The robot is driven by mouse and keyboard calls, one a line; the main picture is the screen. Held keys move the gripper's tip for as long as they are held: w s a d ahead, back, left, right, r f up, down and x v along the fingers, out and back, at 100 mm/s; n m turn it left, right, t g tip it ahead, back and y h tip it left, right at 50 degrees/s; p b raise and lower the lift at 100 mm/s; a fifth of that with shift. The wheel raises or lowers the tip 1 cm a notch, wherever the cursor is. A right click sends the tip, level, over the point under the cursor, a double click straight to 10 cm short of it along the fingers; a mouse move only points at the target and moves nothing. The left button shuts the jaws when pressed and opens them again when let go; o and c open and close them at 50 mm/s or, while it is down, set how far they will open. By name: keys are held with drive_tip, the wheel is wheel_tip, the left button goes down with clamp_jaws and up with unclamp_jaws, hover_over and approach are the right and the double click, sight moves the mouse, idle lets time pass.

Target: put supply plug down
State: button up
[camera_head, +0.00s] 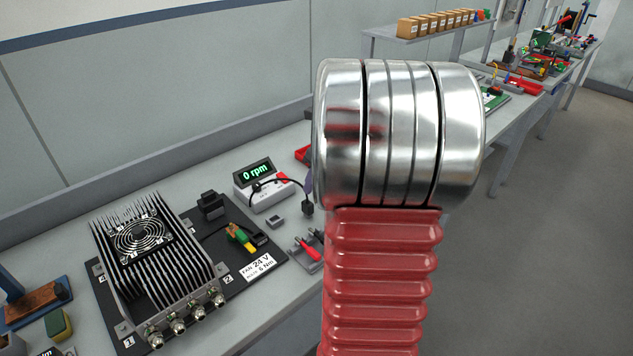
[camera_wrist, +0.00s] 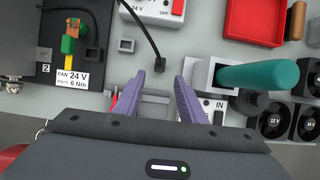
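The supply plug, a small black plug (camera_wrist: 160,68) on a black cable, is at the bench just beyond my fingertips in the wrist view. It also shows in the head view (camera_head: 307,208), below a purple fingertip. Its cable runs to the white box with the 0 rpm display (camera_head: 262,184). My gripper (camera_wrist: 160,79) has two purple fingers spread apart, with a visible gap on each side of the plug. Nothing is seen between the finger pads. I cannot tell whether the plug rests fully on the bench.
A small grey square socket (camera_wrist: 127,45) lies left of the plug. The finned fan unit (camera_head: 150,260) and green-yellow connector (camera_head: 240,237) sit on a black board. A teal-handled tool (camera_wrist: 258,75) stands close to my right finger. A red tray (camera_wrist: 256,22) lies behind.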

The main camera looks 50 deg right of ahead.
drive_tip(key=a+r+n, duration=0.3)
drive_tip(key=a+n, duration=0.6)
drive_tip(key=a, duration=0.2)
drive_tip(key=a+r+n, duration=0.4)
drive_tip(key=a+n, duration=0.4)
drive_tip(key=a, duration=0.4)
drive_tip(key=s+a+n+t, duration=0.1)
drive_tip(key=s+a+n, duration=1)
drive_tip(key=a+n, duration=0.4)
drive_tip(key=n, duration=0.5)
drive_tip(key=shift+s+a, duration=0.25)
drive_tip(key=shift+a, duration=0.05)
